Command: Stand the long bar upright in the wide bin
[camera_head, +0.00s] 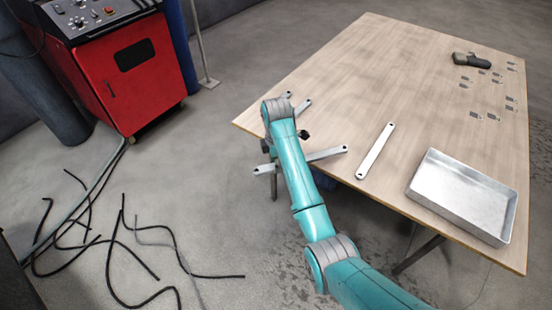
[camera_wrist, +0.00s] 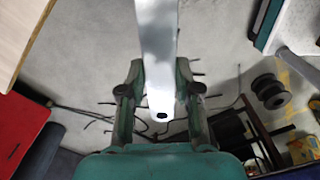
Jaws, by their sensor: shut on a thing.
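My gripper (camera_wrist: 158,98) is shut on a pale grey bar (camera_wrist: 158,55). In the wrist view the bar runs from a rounded, holed end between the fingers up out of the frame. In the head view a bar (camera_head: 328,154) shows on both sides of my arm at the table's near left edge, apparently the held one; its middle is hidden. It looks tilted or lying across, not upright. An open, shallow metal tray (camera_head: 427,202) sits at the table's near right. I cannot tell whether it is the wide bin; no other bin shows clearly.
Another bar (camera_head: 375,151) lies flat on the wooden table (camera_head: 350,80). Bar ends (camera_head: 303,106) show behind my wrist. A dark tool (camera_head: 471,60) and several small plates lie at the far right. A red cabinet (camera_head: 125,70) and loose black cables (camera_head: 125,245) are on the left floor.

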